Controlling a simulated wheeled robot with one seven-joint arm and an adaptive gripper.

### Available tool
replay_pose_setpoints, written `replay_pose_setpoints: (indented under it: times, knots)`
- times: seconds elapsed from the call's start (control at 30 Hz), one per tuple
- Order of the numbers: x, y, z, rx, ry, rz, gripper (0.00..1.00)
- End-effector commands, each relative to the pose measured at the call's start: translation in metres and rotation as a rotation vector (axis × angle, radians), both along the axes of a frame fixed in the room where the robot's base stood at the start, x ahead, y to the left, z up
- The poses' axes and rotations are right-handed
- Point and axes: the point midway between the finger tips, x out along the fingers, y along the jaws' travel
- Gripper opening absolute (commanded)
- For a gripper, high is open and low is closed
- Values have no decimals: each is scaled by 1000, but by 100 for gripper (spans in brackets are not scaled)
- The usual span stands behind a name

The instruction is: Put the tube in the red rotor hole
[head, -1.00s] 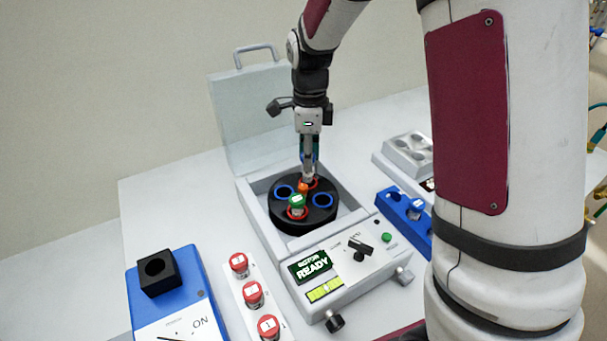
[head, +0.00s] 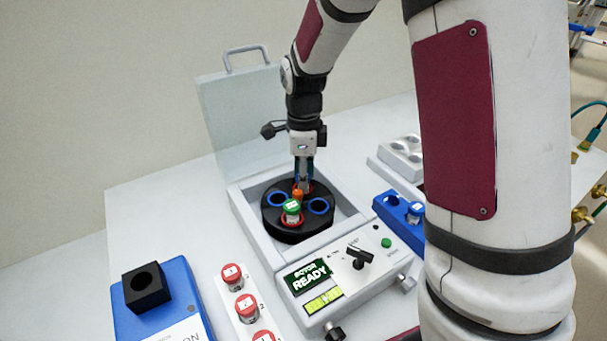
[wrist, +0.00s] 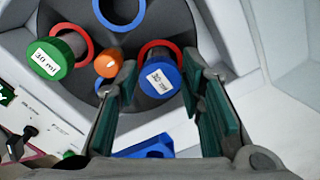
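The black rotor (head: 285,230) sits in the open centrifuge and has red-ringed and blue-ringed holes. A blue-capped tube (wrist: 160,80) labelled 30 ml stands in the far red-ringed hole (wrist: 150,45) in the wrist view. A green-capped tube (head: 292,207), also labelled 30 ml, stands in the near red-ringed hole (head: 291,222). My gripper (head: 303,183) points down over the far hole. In the wrist view its fingers (wrist: 160,72) are open, one on each side of the blue cap. In the head view the gripper mostly hides that tube.
An orange knob (wrist: 108,64) is at the rotor's centre. The raised lid (head: 238,115) stands behind. A control panel with a READY screen (head: 308,276) is in front. A blue rack (head: 392,207) is to the right; red-capped tubes (head: 246,306) and a blue device (head: 180,280) are to the left.

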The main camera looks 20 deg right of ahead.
Motion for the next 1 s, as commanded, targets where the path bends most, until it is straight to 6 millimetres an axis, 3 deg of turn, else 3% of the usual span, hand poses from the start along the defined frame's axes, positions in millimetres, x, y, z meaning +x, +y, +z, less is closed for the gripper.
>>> replay_pose_setpoints:
  times: [0.27,0.73,1.0]
  knots:
    - [0,0,7,0,-2,0,35]
    - [-2,0,93,0,-3,1,35]
    - [-1,0,121,1,-1,1,35]
